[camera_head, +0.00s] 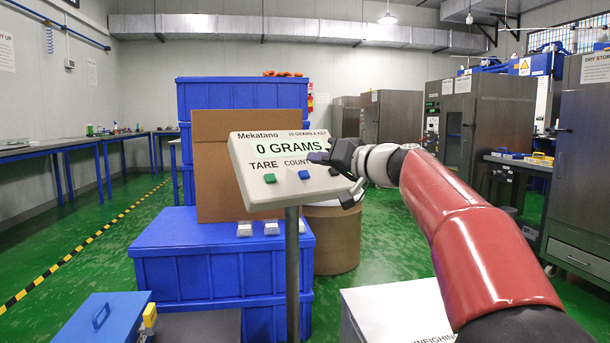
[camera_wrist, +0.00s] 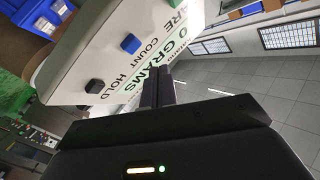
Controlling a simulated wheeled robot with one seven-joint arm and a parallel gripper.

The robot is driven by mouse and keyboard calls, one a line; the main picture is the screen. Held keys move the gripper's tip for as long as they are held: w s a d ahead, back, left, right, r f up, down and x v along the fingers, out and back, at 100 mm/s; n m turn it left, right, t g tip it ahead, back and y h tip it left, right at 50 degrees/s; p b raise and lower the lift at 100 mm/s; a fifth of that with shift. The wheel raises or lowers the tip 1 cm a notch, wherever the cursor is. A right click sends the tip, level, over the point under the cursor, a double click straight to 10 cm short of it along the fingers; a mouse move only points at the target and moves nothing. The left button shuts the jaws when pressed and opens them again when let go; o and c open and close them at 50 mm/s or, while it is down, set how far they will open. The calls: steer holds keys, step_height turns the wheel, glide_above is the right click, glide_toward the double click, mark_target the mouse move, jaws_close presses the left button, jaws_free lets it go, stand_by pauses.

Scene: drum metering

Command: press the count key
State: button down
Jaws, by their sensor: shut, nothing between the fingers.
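The grey-white panel (camera_head: 245,185) of the scale stands tilted on a post (camera_head: 292,270). Its display (camera_head: 279,147) reads "0 GRAMS". A green key (camera_head: 269,178) sits below the word TARE, and the blue count key (camera_head: 304,174) sits below COUNT. The wrist view shows the blue key (camera_wrist: 130,43) standing proud of the panel, with a black key (camera_wrist: 95,86) by HOLD. My gripper (camera_head: 320,157) is at the panel's right side, over the HOLD lettering. In the wrist view its shut fingers (camera_wrist: 157,85) are empty and beside the display, apart from the blue key.
Blue crates (camera_head: 220,255) and a brown cardboard box (camera_head: 222,160) stand behind the panel. A brown drum (camera_head: 335,238) stands behind to the right. A white-topped weighing platform (camera_head: 395,305) is below my arm. A blue-lidded box (camera_head: 100,318) is at the front left.

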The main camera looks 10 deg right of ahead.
steer(key=shift+w+a+f+b, duration=0.3)
steer(key=shift+w+f+b, duration=0.25)
steer(key=shift+w+f, duration=0.4)
steer(key=shift+f, duration=0.1)
stand_by(1.4)
steer(key=shift+w+a+f+b, duration=0.1)
steer(key=shift+w+f+b, duration=0.1)
steer(key=shift+b, duration=0.15)
steer(key=shift+w+a+f, duration=0.1)
steer(key=shift+w+f, duration=0.15)
stand_by(0.6)
stand_by(0.3)
steer(key=shift+s+d+r+b, duration=0.2)
steer(key=shift+s+r+b, duration=0.1)
steer(key=shift+s+r, duration=0.25)
steer(key=s+r, duration=0.1)
steer(key=s+d+r, duration=0.1)
steer(key=s+r, duration=0.1)
steer(key=shift+s+d+r, duration=0.1)
steer(key=shift+s+r, duration=0.05)
steer(key=shift+r, duration=0.1)
stand_by(0.4)
